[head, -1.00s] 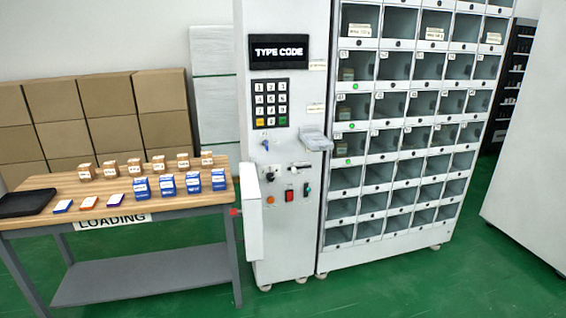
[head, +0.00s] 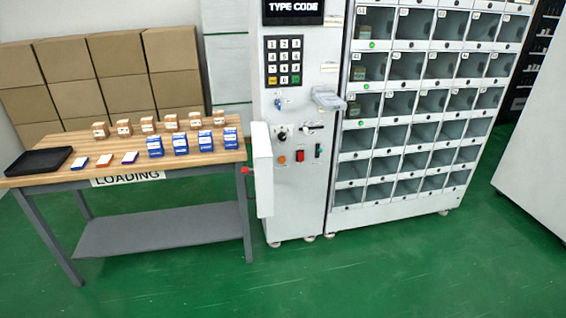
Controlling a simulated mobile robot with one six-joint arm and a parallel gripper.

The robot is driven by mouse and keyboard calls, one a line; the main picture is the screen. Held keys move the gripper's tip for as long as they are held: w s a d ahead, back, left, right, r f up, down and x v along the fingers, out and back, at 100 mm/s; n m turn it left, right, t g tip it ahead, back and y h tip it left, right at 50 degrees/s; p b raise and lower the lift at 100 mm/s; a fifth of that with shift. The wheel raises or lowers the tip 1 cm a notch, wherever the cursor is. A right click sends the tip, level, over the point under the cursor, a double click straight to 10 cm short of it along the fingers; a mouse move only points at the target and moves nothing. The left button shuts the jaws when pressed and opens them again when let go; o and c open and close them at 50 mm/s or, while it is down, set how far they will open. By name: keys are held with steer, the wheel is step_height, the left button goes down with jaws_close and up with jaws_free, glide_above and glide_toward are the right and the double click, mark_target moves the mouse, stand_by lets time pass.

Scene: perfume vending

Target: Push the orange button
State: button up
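A small round orange button (head: 282,160) sits low on the white control panel (head: 291,205) of the vending machine. A red rocker switch (head: 300,156) is just right of it, and a dark switch with a green part (head: 319,151) is further right. A black round knob (head: 282,137) is above the orange button. The keypad (head: 284,61) higher up also has a yellow-orange key (head: 271,81) at its lower left and a green key at its lower right. My gripper is not in view.
A wooden loading table (head: 75,140) with small boxes and a black tray (head: 38,162) stands left. An open white panel door (head: 262,170) juts out beside the controls. A locker grid (head: 388,138) stands right of the panel. The green floor (head: 330,280) in front is clear.

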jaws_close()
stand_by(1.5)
